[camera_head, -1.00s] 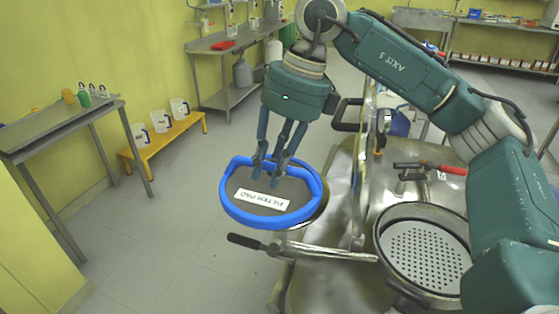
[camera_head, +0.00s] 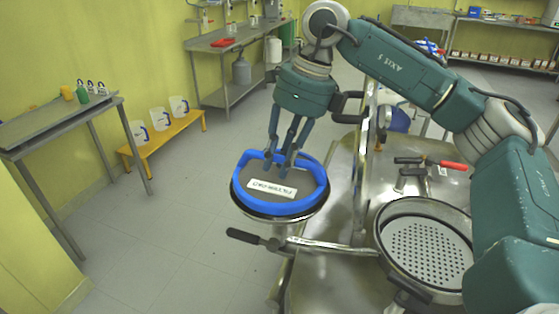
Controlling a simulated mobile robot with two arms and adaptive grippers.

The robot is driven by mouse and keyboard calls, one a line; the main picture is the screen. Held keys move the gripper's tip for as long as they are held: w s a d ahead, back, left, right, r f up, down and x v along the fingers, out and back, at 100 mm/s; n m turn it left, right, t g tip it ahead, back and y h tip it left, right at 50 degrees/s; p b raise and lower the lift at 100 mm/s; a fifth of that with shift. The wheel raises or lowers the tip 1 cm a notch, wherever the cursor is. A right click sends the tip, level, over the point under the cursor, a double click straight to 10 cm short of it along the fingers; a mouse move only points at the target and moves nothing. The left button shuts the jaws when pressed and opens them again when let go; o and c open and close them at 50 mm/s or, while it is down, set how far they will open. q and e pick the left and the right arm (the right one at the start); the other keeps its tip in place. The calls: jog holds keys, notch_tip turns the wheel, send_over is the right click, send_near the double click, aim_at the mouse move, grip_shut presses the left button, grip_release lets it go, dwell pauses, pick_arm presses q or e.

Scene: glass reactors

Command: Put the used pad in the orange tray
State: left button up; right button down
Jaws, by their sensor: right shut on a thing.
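The used pad (camera_head: 256,174) is a round grey disc with a thick blue rim and a white label. My right gripper (camera_head: 278,167) reaches down from above and is shut on the pad at its far side, by the blue rim. The pad is over a round metal rim (camera_head: 283,217) that shows below its near edge; I cannot tell whether they touch. I see no tray that is clearly orange. My left gripper is not in view.
A metal vessel with a perforated plate (camera_head: 426,252) stands at the right, with a black-tipped lever (camera_head: 243,236) in front of the pad. A yellow bench (camera_head: 166,139) holds white jugs. A red flat item (camera_head: 224,43) lies on the back bench.

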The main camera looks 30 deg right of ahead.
jog(key=shift+f, duration=0.35)
jog(key=c, duration=1.6)
grip_release()
jog(key=shift+o, duration=0.2)
